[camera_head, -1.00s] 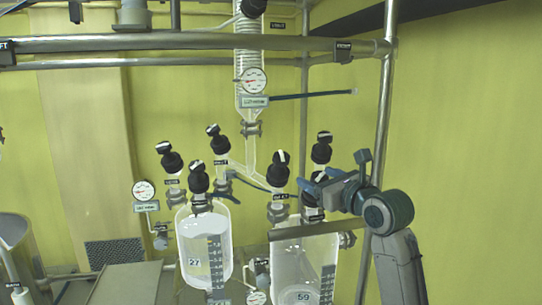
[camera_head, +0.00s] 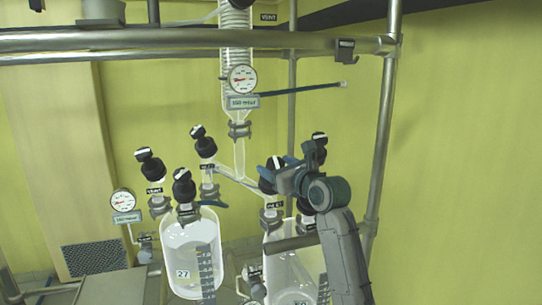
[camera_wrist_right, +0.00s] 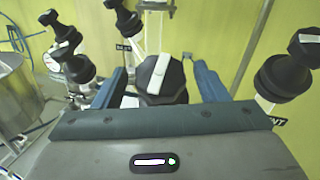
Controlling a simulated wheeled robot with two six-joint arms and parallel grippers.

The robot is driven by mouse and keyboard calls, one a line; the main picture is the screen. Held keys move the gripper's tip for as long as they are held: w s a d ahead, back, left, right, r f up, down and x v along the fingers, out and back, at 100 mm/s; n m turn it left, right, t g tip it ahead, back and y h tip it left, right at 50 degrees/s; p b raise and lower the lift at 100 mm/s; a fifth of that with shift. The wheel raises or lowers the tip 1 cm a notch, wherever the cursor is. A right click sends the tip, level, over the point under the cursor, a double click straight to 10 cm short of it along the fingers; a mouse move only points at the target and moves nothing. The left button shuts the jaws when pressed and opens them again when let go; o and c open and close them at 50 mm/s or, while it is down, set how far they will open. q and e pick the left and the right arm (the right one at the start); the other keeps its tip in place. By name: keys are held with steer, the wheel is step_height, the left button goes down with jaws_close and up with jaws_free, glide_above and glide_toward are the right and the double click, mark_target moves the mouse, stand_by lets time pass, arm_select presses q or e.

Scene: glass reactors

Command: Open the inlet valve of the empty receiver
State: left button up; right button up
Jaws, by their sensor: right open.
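Two glass receivers hang side by side in the head view: the left one (camera_head: 188,255) marked 27, and the right one (camera_head: 282,270), partly behind my right arm. I cannot tell clearly which is empty. Above the right receiver, a black inlet valve knob (camera_head: 267,184) with a white bar sits on a glass neck labelled INLET. My right gripper (camera_head: 272,167) is open at this knob. In the right wrist view the knob (camera_wrist_right: 161,80) stands between the blue fingers, with gaps visible on both sides. The left receiver's inlet knob (camera_head: 204,146) is to the left. My left gripper is out of view.
Other black knobs stand close by: a vent knob (camera_head: 150,166) and another knob (camera_head: 184,188) at the left, and one (camera_wrist_right: 288,78) right of my right gripper. A glass condenser with a gauge (camera_head: 242,79) hangs above. Metal rails (camera_head: 180,42) frame the setup.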

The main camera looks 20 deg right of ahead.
mark_target(271, 163)
steer(key=x, duration=0.3)
steer(key=shift+w+f+p, duration=0.1)
steer(key=shift+w+p, duration=0.05)
steer(key=shift+p, duration=0.25)
steer(key=shift+c, duration=0.7)
steer(key=c, duration=0.8)
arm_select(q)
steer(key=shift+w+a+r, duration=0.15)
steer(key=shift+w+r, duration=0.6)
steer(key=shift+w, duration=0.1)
arm_select(e)
steer(key=shift+c, duration=0.2)
steer(key=shift+n+g+y, duration=0.3)
steer(key=shift+n+y, duration=0.1)
